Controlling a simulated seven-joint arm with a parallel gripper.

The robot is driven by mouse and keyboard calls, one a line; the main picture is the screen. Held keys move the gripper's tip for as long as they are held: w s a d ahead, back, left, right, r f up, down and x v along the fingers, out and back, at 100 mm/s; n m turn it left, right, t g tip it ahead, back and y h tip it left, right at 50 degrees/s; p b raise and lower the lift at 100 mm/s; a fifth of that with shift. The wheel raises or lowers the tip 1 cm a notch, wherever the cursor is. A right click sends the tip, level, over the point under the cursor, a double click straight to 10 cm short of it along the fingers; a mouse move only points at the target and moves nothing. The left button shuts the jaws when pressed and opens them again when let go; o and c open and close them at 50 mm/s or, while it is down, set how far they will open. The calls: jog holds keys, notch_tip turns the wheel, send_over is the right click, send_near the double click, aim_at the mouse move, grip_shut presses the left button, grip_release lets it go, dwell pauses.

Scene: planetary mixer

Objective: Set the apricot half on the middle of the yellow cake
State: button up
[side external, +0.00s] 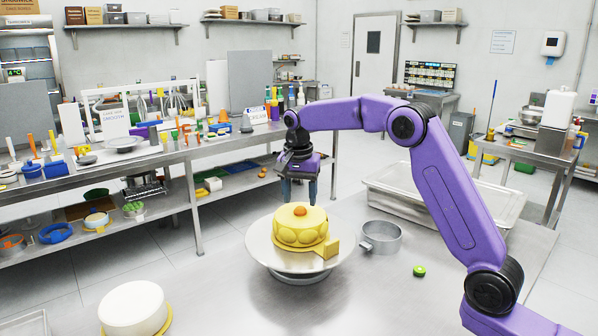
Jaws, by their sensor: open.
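The yellow cake (298,232) stands on a round metal turntable (265,250) on the steel table. A small orange apricot half (300,211) sits on top of the cake, at about the middle. My gripper (299,201) points down above and behind the cake, its fingers apart and empty. The fingertips are close to the cake's back edge in the picture, and I cannot tell the exact gap. A yellow block-like tab (331,249) sticks out at the cake's front right.
A metal ring (381,237) stands right of the turntable, and a small green round piece (419,271) lies farther right. A white cake (134,308) stands front left. A lidded steel tray (445,192) lies behind right. The table's front middle is clear.

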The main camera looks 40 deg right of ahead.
notch_tip(320, 180, up, 10)
jog(key=a, duration=0.1)
jog(key=shift+s+f, duration=0.15)
jog(key=shift+s, duration=0.2)
jog(key=s+a+f+n+y, duration=0.1)
jog(key=s+a+f+n, duration=0.1)
jog(key=s+a+n, duration=0.55)
jog(key=s+a+f+n, duration=0.3)
jog(key=s+n, duration=0.1)
jog(key=s, duration=0.6)
jog(key=s+d+f+n, duration=0.2)
jog(key=s+f+n, duration=0.1)
jog(key=s, duration=0.5)
jog(key=s+d+f+n, duration=0.2)
jog(key=s+n, duration=0.3)
jog(key=s, duration=0.3)
jog(key=s+d+f+n, duration=0.2)
jog(key=s+f+n, duration=0.2)
jog(key=s, duration=0.5)
jog(key=shift+d+f+g+y, duration=0.3)
jog(key=shift+d+f, duration=0.05)
jog(key=shift+f, duration=0.05)
